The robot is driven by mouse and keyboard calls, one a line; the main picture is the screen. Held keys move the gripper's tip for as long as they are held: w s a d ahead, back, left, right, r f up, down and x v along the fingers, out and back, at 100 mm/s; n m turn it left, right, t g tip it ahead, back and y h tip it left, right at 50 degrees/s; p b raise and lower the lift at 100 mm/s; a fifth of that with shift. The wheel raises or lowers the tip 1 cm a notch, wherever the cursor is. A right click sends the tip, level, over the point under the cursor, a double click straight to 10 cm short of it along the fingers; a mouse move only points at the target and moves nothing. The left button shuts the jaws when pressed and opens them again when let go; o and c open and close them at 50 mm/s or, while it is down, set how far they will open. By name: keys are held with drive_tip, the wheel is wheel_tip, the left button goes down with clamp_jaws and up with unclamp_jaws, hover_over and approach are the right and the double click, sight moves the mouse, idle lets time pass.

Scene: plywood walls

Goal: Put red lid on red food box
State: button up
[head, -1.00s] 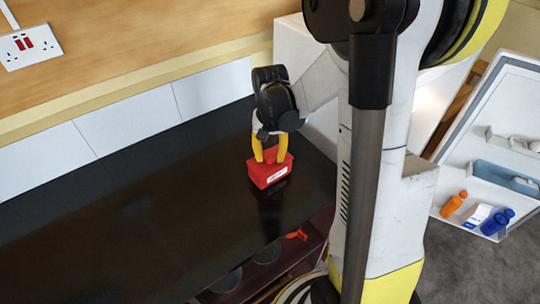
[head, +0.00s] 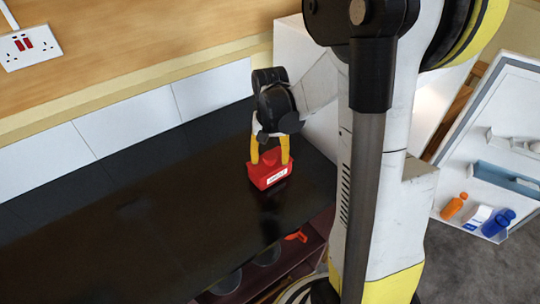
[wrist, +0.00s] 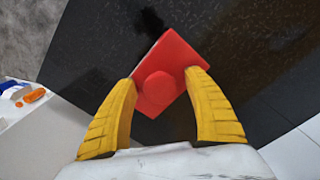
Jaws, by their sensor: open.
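The red food box (head: 270,177) stands upright on the black countertop, with a white label on its front side. The red lid (head: 272,158) with its round knob lies on top of the box. In the wrist view the lid (wrist: 178,68) covers the box from above. My gripper (head: 270,162) is just above the lid, pointing down, its yellow fingers open on either side of the knob. In the wrist view the gripper (wrist: 165,100) shows both fingers apart, with the knob between them and clear of both. The box below the lid is mostly hidden there.
The black countertop (head: 120,220) is clear to the left of the box. A tiled wall with a socket (head: 30,46) runs behind it. An open shelf with dark round items lies below the front edge. A white door rack (head: 490,165) with bottles is at right.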

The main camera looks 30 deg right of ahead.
wheel_tip(320, 180, up, 12)
idle(0.4)
drive_tip(key=s+a+n+t+b, duration=0.3)
drive_tip(key=s+a+n+t, duration=0.4)
drive_tip(key=s+a, duration=0.3)
drive_tip(key=shift+s+a+f, duration=0.25)
drive_tip(key=shift+a+f, duration=0.1)
drive_tip(key=shift+a, duration=1.3)
